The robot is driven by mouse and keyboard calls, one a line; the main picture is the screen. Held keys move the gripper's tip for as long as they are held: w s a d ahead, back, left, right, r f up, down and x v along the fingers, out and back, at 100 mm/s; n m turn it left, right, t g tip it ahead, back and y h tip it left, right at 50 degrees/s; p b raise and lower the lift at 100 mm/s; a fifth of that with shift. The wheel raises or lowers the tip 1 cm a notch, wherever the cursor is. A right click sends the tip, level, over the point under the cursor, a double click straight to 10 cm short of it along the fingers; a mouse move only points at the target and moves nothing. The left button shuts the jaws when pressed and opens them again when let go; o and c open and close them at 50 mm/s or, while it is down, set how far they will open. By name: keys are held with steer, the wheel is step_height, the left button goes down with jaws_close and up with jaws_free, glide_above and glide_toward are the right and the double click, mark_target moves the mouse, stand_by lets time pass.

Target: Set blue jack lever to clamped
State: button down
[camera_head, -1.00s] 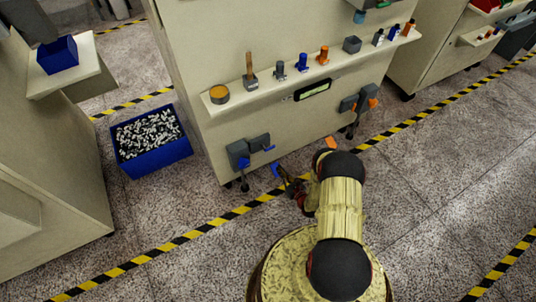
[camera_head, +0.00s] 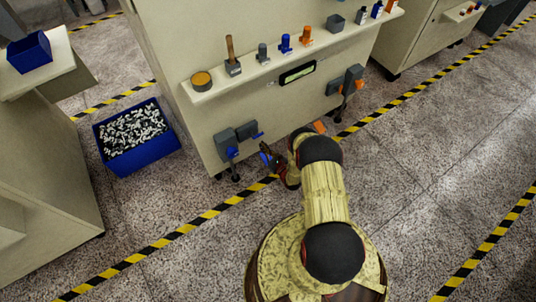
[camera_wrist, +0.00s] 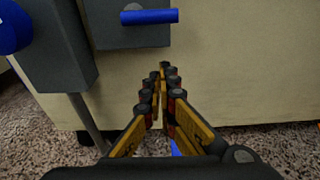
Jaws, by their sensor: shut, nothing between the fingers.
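The blue jack is a pair of dark grey blocks (camera_head: 235,137) low on the cabinet front, left of centre in the head view. Its blue lever (camera_head: 258,135) is a short bar that sticks out to the right. In the wrist view, the lever (camera_wrist: 150,16) lies about level across the smaller grey block (camera_wrist: 108,30) at the top. A rounded blue part (camera_wrist: 12,28) shows at the upper left, cut off by the frame. My gripper (camera_wrist: 163,75) is shut and empty, below the lever and apart from it in the picture. In the head view, my arm partly hides it.
An orange jack (camera_head: 345,85) is on the same cabinet, farther right. A shelf (camera_head: 205,96) with several small parts runs above both. A blue bin (camera_head: 165,155) of small pieces stands on the floor at left. Black-and-yellow tape (camera_head: 185,232) crosses the open floor.

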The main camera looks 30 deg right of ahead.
mark_target(258, 135)
steer(key=shift+w+r, duration=0.3)
steer(key=shift+r, duration=0.6)
steer(key=shift+w+r, duration=0.3)
steer(key=shift+r, duration=0.6)
steer(key=shift+s+r, duration=0.1)
